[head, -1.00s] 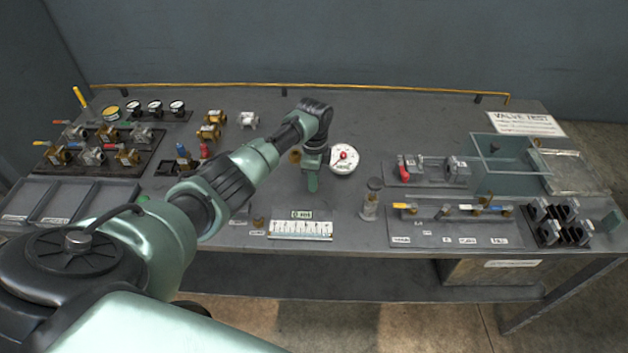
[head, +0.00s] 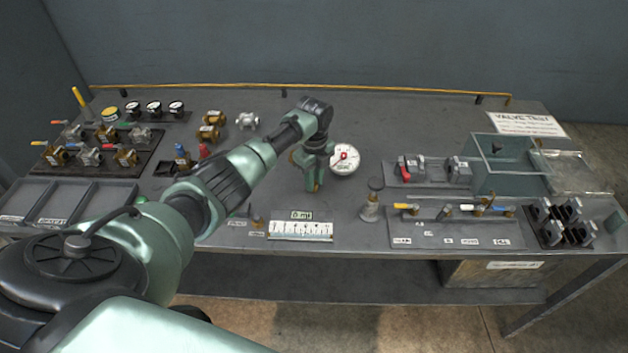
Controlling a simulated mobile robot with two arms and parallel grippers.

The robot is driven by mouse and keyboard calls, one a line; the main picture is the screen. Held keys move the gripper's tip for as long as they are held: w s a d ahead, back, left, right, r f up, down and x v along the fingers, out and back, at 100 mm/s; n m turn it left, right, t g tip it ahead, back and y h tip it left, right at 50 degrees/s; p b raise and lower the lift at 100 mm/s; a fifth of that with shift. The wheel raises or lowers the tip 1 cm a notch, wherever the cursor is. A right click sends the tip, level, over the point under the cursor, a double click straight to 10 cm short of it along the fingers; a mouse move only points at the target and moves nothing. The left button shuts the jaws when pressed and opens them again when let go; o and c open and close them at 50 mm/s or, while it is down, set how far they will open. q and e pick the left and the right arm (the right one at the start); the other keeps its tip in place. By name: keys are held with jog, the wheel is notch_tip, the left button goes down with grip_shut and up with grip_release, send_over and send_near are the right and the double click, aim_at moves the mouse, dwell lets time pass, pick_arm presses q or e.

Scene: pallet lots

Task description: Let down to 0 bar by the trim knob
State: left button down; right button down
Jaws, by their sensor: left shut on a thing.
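A round white pressure gauge (head: 345,159) with a red centre stands on the bench; its reading is too small to make out. My left gripper (head: 313,184) points down just left of the gauge. It is shut on a small part, which looks like the trim knob; the fingers mostly hide it. Brass shows at the fingertips and behind the wrist. A small display (head: 302,215) stands in front, above a white scale strip (head: 300,230); its digits are not legible. My right gripper is not in view.
Valves on a dark board (head: 100,150) and empty grey trays (head: 70,203) stand at left. A clear tank (head: 505,165), a red-handled fixture (head: 432,170) and a lever-valve plate (head: 450,232) stand at right. A small post (head: 371,208) stands close right of the gripper.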

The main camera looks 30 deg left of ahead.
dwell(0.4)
pick_arm(q)
jog(key=c, duration=1.3)
grip_release()
jog(key=shift+o, duration=0.2)
notch_tip(320, 180, up, 8)
jog(key=shift+f+b, duration=0.1)
jog(key=shift+b, duration=0.6)
